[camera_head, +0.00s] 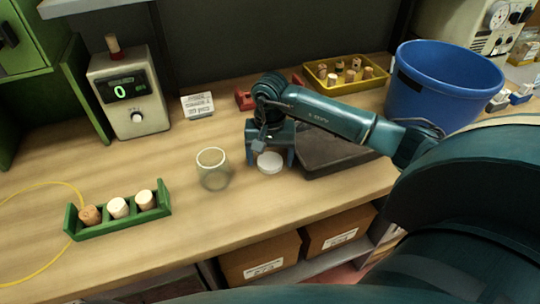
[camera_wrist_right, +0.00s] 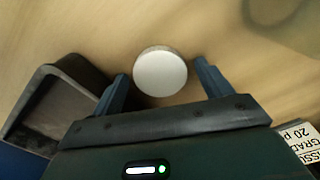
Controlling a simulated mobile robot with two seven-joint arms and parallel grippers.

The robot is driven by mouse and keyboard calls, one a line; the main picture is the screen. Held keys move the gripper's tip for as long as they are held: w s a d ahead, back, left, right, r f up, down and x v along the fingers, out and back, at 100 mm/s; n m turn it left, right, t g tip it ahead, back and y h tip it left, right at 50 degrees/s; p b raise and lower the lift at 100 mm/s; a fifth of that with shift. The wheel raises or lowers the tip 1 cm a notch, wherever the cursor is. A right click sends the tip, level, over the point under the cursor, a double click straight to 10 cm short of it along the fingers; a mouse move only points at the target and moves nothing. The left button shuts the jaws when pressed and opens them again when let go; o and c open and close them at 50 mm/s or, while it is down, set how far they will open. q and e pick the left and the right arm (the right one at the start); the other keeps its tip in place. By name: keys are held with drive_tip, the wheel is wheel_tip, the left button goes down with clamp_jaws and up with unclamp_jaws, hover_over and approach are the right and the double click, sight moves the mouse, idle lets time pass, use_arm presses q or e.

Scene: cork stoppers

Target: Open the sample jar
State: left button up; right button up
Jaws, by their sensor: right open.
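A clear glass jar (camera_head: 213,178) stands upright on the wooden bench; its round top looks open, with a tan tone inside the rim. A white round lid or stopper (camera_head: 270,163) lies on the bench just right of the jar. My right gripper (camera_head: 270,158) is open, pointing down, with its fingers on either side of the white disc. In the right wrist view the white disc (camera_wrist_right: 160,73) sits between the fingertips, with gaps showing at both sides. The jar's blurred outline (camera_wrist_right: 283,18) shows at the upper right there. My left gripper is out of view.
A dark tray (camera_head: 335,150) lies right of the gripper. A green rack (camera_head: 120,222) with stoppers stands at the left front. A digital meter (camera_head: 130,90), a small sign (camera_head: 198,105), a yellow tray (camera_head: 330,86) and a blue bucket (camera_head: 440,88) stand behind. The bench around the jar is clear.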

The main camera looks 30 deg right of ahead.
sight(270, 161)
use_arm(q)
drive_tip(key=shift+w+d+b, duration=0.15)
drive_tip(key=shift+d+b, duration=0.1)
drive_tip(key=shift+b, duration=0.5)
use_arm(e)
wheel_tip(270, 161, up, 12)
drive_tip(key=shift+r, duration=0.15)
